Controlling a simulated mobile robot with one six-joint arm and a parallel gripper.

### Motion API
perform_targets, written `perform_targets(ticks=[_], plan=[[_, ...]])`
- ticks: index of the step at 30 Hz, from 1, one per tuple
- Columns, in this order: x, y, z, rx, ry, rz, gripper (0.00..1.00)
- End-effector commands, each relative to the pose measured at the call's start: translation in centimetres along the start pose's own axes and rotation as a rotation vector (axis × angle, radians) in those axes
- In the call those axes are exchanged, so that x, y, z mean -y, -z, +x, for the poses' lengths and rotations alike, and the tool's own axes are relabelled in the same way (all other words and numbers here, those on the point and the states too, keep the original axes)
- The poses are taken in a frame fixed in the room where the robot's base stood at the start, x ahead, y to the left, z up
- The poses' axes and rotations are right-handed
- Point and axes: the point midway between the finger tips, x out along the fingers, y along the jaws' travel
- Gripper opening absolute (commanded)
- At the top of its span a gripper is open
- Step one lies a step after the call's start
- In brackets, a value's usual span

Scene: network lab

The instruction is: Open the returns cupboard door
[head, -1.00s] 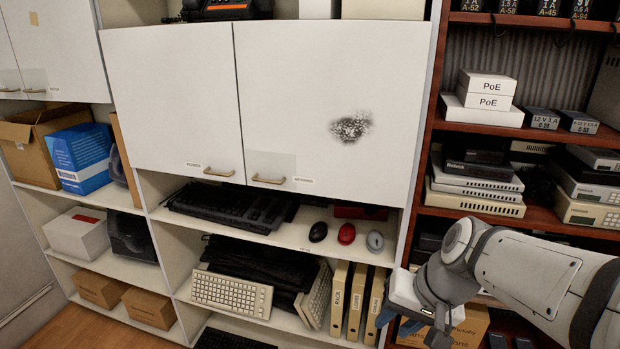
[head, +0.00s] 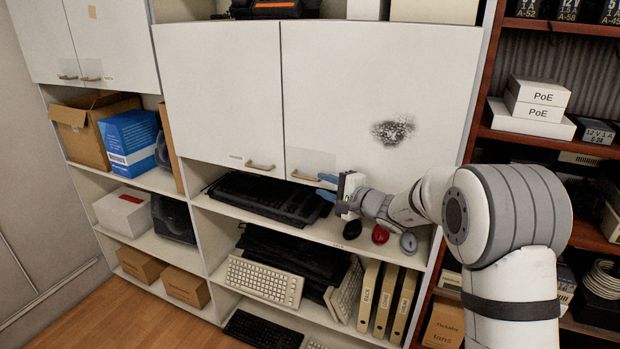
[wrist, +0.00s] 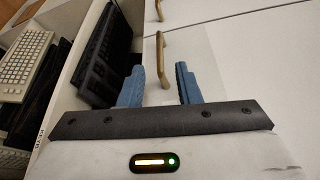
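Two white cupboard doors hang side by side: a left door (head: 215,90) and a wider right door (head: 345,70) with a dark smudge. Both look shut. Their small labels are too blurred to read, so I cannot tell which is the returns cupboard. The left door has a tan handle (head: 260,167) at its lower right; the right door's handle (head: 305,178) is at its lower left. My gripper (head: 326,186) is open beside the right door's handle. In the wrist view, that handle (wrist: 160,50) lines up between my blue fingers (wrist: 160,77); contact is not visible.
Below the doors, a shelf holds a black keyboard stack (head: 265,197) and several mice, including a red one (head: 380,235), close under my wrist. Lower are a pale keyboard (head: 263,281) and upright binders (head: 385,300). A brown rack (head: 478,150) stands to the right.

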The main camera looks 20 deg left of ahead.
Motion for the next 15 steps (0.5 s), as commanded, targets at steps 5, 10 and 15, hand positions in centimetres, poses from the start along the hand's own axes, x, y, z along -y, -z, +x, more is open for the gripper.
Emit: perform_targets(ticks=[5, 10, 15], plan=[[0.2, -0.2, 2.9, 0.003, -0.002, 0.001, 0.3], [0.2, -0.2, 5.4, 0.003, -0.001, 0.002, 0.3], [0.0, -0.2, 6.8, 0.003, -0.002, 0.001, 0.3]])
